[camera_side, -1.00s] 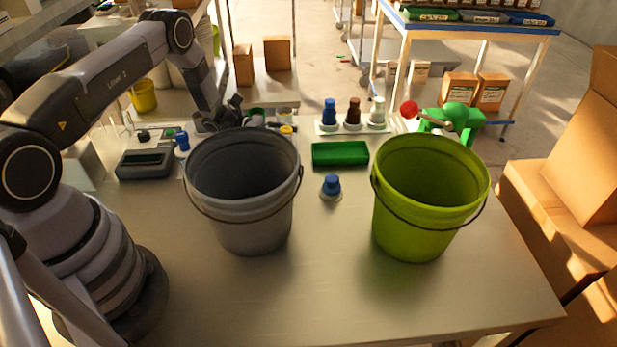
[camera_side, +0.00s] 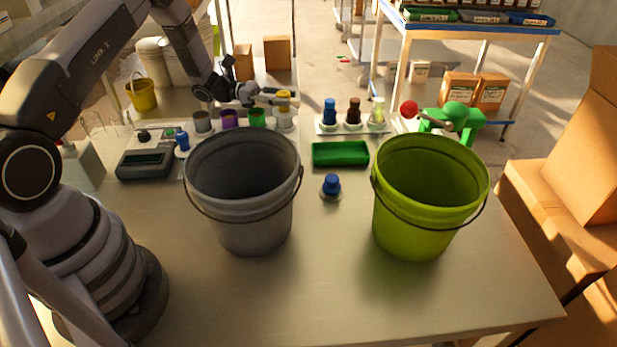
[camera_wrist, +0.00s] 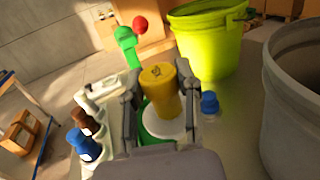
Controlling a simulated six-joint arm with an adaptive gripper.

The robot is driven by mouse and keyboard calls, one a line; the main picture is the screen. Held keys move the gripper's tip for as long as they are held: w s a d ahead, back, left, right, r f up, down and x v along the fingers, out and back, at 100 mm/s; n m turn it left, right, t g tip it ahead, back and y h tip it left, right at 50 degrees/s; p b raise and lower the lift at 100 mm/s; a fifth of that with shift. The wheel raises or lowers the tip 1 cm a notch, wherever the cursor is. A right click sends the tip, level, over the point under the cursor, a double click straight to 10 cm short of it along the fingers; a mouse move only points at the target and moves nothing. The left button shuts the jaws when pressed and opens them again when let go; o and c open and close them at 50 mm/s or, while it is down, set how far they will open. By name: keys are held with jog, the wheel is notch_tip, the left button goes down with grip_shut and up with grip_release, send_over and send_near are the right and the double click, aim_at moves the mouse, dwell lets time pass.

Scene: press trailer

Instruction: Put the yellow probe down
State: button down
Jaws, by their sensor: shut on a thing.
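The yellow probe (camera_wrist: 158,88) has a yellow top and a pale round base; its top also shows in the side view (camera_side: 283,97) behind the grey bucket. My gripper (camera_side: 268,97) is shut on it, with one finger on each side in the wrist view (camera_wrist: 157,95). The probe looks upright and raised. The shallow green tray (camera_side: 340,153) lies empty on the table between the buckets; part of it shows behind the probe in the wrist view (camera_wrist: 149,122).
A grey bucket (camera_side: 240,215) and a lime green bucket (camera_side: 420,215) stand on the table. A blue-topped probe (camera_side: 331,186) stands between them. A rack (camera_side: 353,127) holds blue, brown and white-topped pieces. The table front is clear.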

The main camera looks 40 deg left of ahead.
jog(key=s+d+r+n+t+y, duration=0.1)
jog(key=s+r+n+t+y, duration=0.3)
jog(key=s+n+t+y, duration=0.3)
jog(key=shift+d+r+t+y, duration=0.3)
jog(key=shift+d+t+y, duration=0.15)
jog(key=shift+t, duration=0.25)
